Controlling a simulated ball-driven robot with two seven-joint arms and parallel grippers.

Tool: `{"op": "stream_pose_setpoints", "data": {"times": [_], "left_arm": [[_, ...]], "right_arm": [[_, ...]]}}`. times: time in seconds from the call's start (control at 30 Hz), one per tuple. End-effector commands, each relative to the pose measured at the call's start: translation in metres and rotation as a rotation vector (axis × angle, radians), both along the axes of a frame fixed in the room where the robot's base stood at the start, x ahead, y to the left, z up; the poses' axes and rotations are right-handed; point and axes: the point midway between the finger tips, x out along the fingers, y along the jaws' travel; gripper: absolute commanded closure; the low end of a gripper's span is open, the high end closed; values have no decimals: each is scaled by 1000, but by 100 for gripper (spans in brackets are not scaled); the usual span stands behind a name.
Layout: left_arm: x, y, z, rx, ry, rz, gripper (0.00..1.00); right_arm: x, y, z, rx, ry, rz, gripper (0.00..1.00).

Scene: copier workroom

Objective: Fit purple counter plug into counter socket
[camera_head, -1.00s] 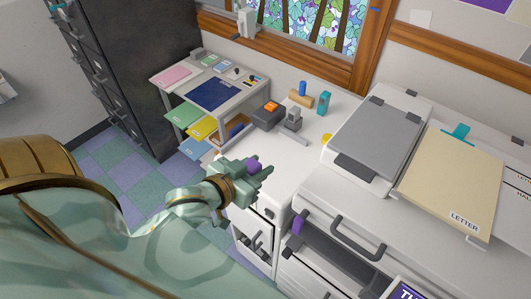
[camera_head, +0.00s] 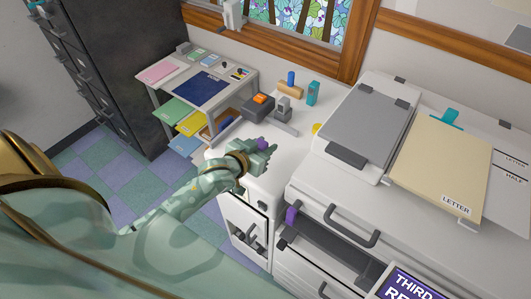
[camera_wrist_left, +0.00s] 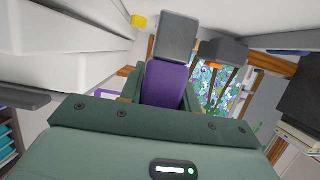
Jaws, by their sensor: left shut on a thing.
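My left gripper (camera_head: 265,147) is shut on the purple counter plug (camera_head: 262,144), above the white counter's near left part. The left wrist view shows the purple plug (camera_wrist_left: 165,84) between the green fingers, with a grey block (camera_wrist_left: 178,38) beyond its far end. I cannot tell whether that block is part of the plug or stands behind it. In the head view a small grey upright device (camera_head: 284,106) stands on the counter beyond the gripper, apart from the plug. It may hold the counter socket; no opening is clear. My right gripper is not in view.
A dark box with an orange top (camera_head: 256,107), a teal block (camera_head: 313,92) and a yellow piece (camera_head: 317,129) sit on the counter. The copier (camera_head: 371,118) stands right, with a purple piece (camera_head: 291,215) on its side. A paper-shelf table (camera_head: 202,88) stands left.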

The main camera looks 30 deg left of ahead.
Motion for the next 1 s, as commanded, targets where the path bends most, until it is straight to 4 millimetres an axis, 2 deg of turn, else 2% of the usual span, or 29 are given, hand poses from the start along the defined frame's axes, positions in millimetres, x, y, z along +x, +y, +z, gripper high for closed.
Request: {"op": "stream_pose_setpoints", "data": {"times": [0.2, 0.3, 0.4, 0.77, 0.8, 0.87, 1.0], "left_arm": [[17, 4, -22, 1, 0, 1, 98], [15, 3, -37, 0, 2, -1, 98], [15, 3, -41, -1, 0, -1, 98], [15, 3, -47, 1, -1, -1, 98], [14, 3, -48, 1, 0, -1, 65], [14, 3, -47, 1, 0, -1, 48], [14, 3, -47, 1, -1, -1, 46]], "right_arm": [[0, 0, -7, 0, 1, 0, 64], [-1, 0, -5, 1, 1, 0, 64], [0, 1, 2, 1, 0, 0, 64], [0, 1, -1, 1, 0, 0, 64], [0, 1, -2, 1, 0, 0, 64], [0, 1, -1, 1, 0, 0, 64], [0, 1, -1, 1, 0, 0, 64]]}}
